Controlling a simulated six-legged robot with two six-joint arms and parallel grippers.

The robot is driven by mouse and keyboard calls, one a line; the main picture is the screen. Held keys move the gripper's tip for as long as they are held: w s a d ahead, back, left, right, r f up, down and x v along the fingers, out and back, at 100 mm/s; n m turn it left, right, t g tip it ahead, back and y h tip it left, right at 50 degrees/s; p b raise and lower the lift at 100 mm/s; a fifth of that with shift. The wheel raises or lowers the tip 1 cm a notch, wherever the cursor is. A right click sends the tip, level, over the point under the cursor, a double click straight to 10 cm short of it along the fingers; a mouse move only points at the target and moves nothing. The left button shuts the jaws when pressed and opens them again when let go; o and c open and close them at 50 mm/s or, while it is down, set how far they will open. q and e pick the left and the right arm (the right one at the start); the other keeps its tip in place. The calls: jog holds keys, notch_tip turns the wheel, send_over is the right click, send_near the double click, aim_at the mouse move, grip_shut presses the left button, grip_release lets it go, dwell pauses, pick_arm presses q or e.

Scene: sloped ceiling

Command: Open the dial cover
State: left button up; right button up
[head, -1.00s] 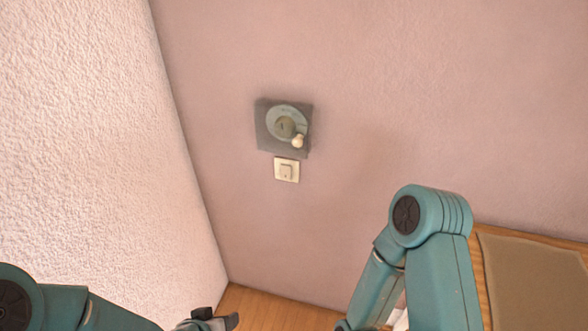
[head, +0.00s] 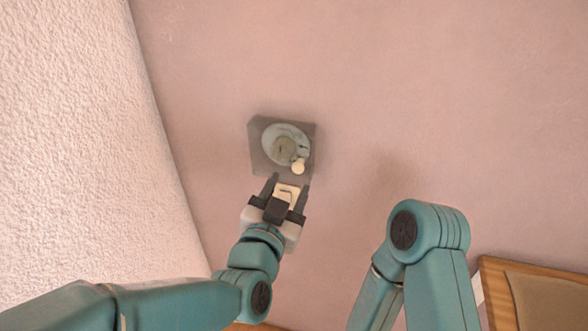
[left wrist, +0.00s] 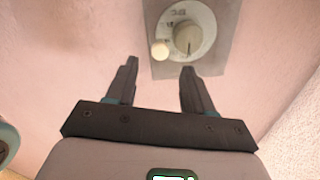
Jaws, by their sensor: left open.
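The dial cover (head: 260,160) is a grey, see-through square on the pink wall, with a round pale dial (head: 284,147) showing through it. A small cream knob (head: 298,166) sits at its lower right. In the left wrist view the cover (left wrist: 225,50) is at the top, the dial (left wrist: 190,28) shows numbers, and the knob (left wrist: 160,50) is at the cover's lower left. My left gripper (head: 287,183) is open and empty just below the cover. In the left wrist view the knob appears just beyond and between its fingertips (left wrist: 159,66). My right gripper is out of view.
A white textured sloped surface (head: 70,130) rises at the left. A wood-framed panel (head: 545,298) is at the lower right. The wall right of the cover is clear.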

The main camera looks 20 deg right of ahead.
aim_at(297, 170)
pick_arm(q)
jog(key=x, duration=0.4)
jog(key=shift+w+d+p, duration=0.25)
jog(key=shift+w+p, duration=0.1)
jog(key=shift+w, duration=0.1)
jog(key=shift+c, duration=0.3)
grip_shut()
